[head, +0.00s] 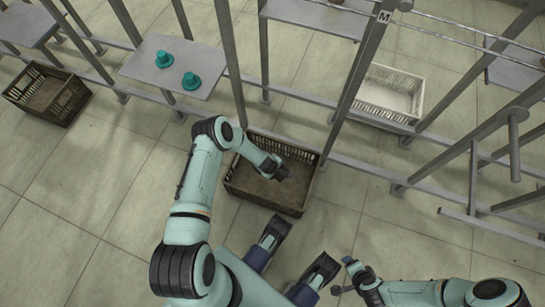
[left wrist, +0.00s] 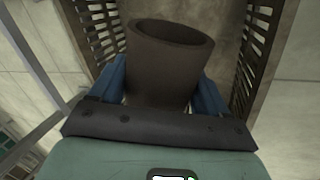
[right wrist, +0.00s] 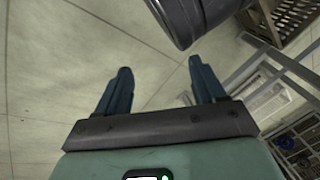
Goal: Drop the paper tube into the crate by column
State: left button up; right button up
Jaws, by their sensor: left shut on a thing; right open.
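The paper tube (left wrist: 168,75) is a dark brown hollow cylinder with its open end in sight in the left wrist view. My left gripper (left wrist: 162,92) is shut on it, with a blue finger on each side. In the head view my left gripper (head: 273,166) is over the brown slatted crate (head: 240,187); the tube there is small and dark. Slatted crate walls (left wrist: 258,45) stand on both sides of the tube in the left wrist view. My right gripper (right wrist: 159,70) is open and empty, away from the crate, above the floor.
A second brown crate (head: 68,103) is at the far left and a white crate (head: 388,108) at the upper right. Two teal pieces (head: 190,81) rest on a grey shelf (head: 150,72). Grey posts and rails (head: 345,85) rise around the crate. The lower left floor is clear.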

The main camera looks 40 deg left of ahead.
pick_arm(q)
jog(key=o, duration=1)
jog(key=shift+o, duration=0.2)
jog(key=shift+p+v, duration=0.75)
jog(key=shift+v, duration=0.8)
jog(key=p+v, duration=0.3)
jog(key=v, duration=0.7)
jog(key=shift+r+p, duration=0.15)
jog(key=shift+p, duration=0.15)
pick_arm(e)
jog(key=s+a+r+g+y, duration=0.1)
jog(key=s+a+r, duration=0.2)
jog(key=r, duration=0.3)
jog(key=shift+s+a+n, duration=0.3)
jog(key=shift+s, duration=0.55)
pick_arm(q)
jog(key=shift+s, duration=0.1)
pick_arm(e)
jog(key=shift+r, duration=0.1)
